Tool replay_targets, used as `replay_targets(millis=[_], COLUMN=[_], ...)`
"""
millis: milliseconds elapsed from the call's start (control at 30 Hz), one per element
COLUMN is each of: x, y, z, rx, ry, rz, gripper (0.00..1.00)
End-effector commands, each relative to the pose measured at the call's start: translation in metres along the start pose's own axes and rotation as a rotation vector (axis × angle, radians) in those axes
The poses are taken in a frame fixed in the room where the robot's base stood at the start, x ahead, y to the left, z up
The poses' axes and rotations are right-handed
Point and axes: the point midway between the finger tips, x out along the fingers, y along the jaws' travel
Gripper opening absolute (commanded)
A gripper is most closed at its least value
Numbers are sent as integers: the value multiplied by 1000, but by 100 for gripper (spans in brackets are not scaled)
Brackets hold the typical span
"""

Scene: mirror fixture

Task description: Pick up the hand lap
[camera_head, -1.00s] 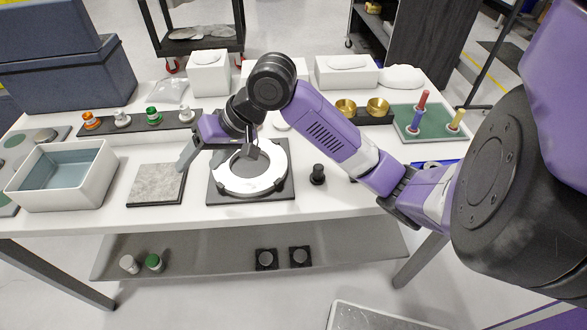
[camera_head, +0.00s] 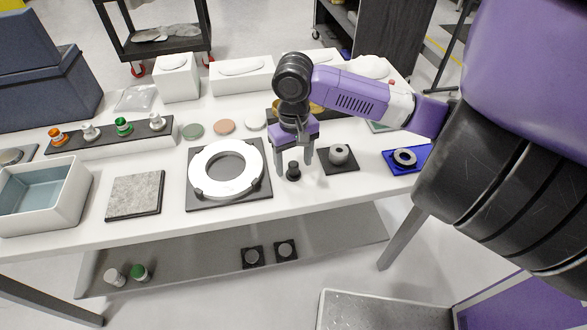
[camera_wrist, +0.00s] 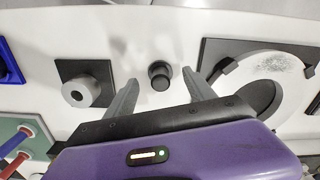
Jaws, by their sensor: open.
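The hand lap appears to be the small black knobbed piece (camera_head: 293,172), upright on the white table just right of the ring fixture. It also shows in the wrist view (camera_wrist: 159,76), between the lines of the fingers and near their tips. My gripper (camera_head: 295,166) is open and points down over this piece, with one finger to each side. In the wrist view my gripper (camera_wrist: 160,80) has nothing held between its fingers. Whether a finger touches the piece, I cannot tell.
A white ring on a dark square plate (camera_head: 258,197) stands left of the black piece. A grey cylinder (camera_head: 339,154) on a black pad is close on the right, and a blue tray (camera_head: 397,168) lies farther right. A stone-topped plate (camera_head: 135,193) and white bin (camera_head: 80,210) are left.

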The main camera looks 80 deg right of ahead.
Motion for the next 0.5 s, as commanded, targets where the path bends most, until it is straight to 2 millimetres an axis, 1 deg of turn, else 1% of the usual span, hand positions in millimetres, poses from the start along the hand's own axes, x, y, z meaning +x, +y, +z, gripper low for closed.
replay_targets(millis=[100, 200, 433, 467, 500], x=[15, 22, 24, 24, 24], y=[0, 0, -1, -1, -1], z=[0, 0, 0, 0, 0], rx=[0, -1, -1, -1, -1], ry=[-1, -1, 1, 1, 1], rz=[0, -1, -1, -1, -1], gripper=[63, 63, 63, 61, 53])
